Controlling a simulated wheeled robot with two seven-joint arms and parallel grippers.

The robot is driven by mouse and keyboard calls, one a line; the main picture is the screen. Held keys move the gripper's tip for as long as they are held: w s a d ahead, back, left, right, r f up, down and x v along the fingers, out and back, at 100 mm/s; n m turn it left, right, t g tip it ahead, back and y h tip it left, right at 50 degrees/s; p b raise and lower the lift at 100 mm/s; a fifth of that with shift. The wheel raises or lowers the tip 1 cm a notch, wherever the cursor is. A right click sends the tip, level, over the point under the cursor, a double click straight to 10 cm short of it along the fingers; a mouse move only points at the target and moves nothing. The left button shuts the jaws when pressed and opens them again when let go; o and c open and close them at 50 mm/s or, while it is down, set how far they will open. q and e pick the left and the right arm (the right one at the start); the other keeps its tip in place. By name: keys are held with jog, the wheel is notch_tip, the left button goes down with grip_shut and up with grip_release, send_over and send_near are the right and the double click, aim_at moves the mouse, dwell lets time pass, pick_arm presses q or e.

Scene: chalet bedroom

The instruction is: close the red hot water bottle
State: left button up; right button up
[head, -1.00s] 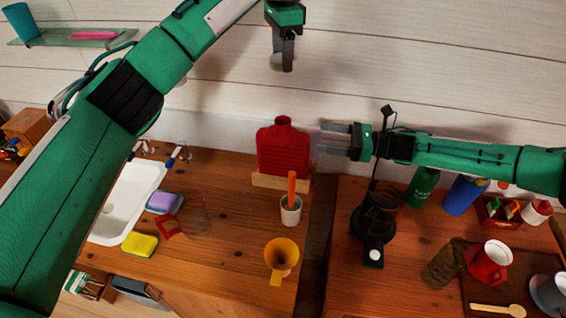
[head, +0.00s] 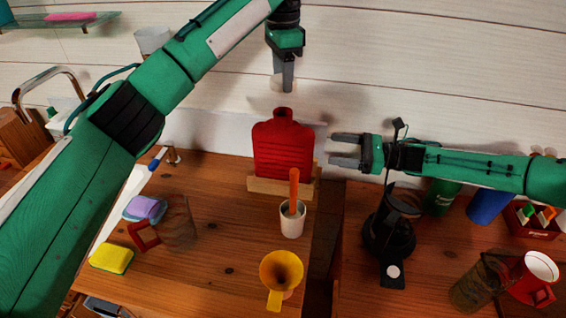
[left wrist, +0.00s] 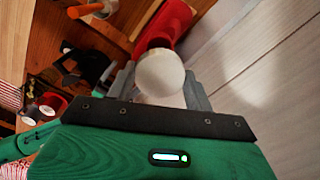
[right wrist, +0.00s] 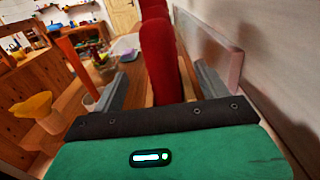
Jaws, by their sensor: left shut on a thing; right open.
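The red hot water bottle (head: 283,150) stands upright in a wooden holder (head: 262,186) by the wall, its neck open at the top. My left gripper (head: 285,86) points down above the neck, shut on a pale round stopper (left wrist: 160,75). The stopper is apart from the neck and partly hidden behind the fingers in the head view (head: 276,84). My right gripper (head: 334,150) is open and empty just right of the bottle, its fingers pointing left at it. In the right wrist view the bottle (right wrist: 160,55) appears between the fingers, beyond them.
A white cup (head: 292,222) with an orange-handled tool and a yellow funnel (head: 280,270) stand in front of the bottle. A glass jug (head: 180,222) and sponges lie to the left. A black stand (head: 388,235) is below my right arm. A gap separates the two counters.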

aim_at(295, 144)
jog(key=shift+a, duration=0.1)
jog(key=a, duration=0.4)
jog(key=w+a, duration=0.1)
jog(key=a, duration=0.2)
jog(key=w+a, duration=0.1)
jog(key=a, duration=0.3)
jog(key=shift+w+a, duration=0.15)
jog(key=shift+a, duration=0.15)
jog(key=c, duration=1.5)
pick_arm(q)
jog(key=shift+f, duration=2.5)
pick_arm(e)
jog(key=shift+o, duration=0.2)
pick_arm(q)
jog(key=shift+f, duration=0.85)
jog(key=shift+f, duration=0.55)
